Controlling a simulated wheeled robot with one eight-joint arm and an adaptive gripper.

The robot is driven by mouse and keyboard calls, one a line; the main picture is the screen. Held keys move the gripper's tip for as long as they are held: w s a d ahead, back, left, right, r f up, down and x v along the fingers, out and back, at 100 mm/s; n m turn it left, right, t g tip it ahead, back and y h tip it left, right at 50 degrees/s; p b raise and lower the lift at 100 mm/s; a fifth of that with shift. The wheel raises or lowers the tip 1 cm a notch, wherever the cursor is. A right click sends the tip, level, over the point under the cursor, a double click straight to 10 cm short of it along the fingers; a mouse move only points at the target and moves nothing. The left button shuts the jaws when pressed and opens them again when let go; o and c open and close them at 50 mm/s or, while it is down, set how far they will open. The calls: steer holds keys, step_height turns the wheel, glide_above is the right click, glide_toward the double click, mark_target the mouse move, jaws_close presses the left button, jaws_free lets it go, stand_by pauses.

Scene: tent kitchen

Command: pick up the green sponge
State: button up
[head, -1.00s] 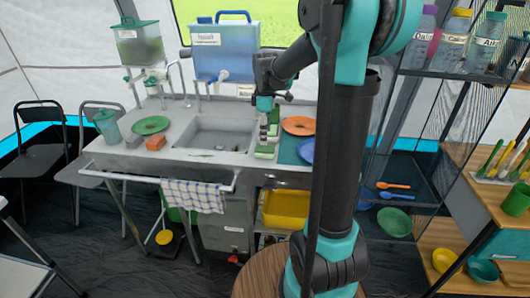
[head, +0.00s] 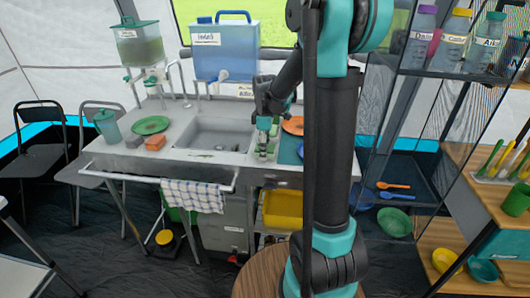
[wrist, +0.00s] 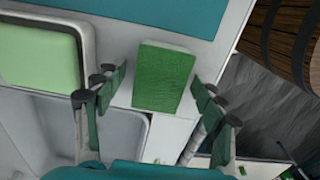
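The green sponge (wrist: 163,77) is a dark green block lying on a pale surface in the wrist view. My gripper (wrist: 160,84) is open, with one finger off the sponge's left side and the other near its right side. Gaps show on both sides, the left one wider. In the head view my gripper (head: 266,138) points down at the counter just right of the sink. There, my fingers and small green patches overlap, so I cannot clearly make out the sponge.
The sink basin (head: 212,136) lies left of my gripper. An orange plate (head: 293,125), partly hidden by my arm, is to its right. A green plate (head: 150,125) and an orange block (head: 155,142) are left of the sink. A pale green pad in a tray (wrist: 38,55) shows in the wrist view.

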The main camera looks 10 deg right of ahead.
steer(key=c, duration=0.8)
step_height(320, 180, up, 20)
stand_by(0.3)
steer(key=o, duration=0.3)
steer(key=c, duration=0.4)
steer(key=shift+d+f, duration=0.1)
steer(key=shift+c, duration=0.2)
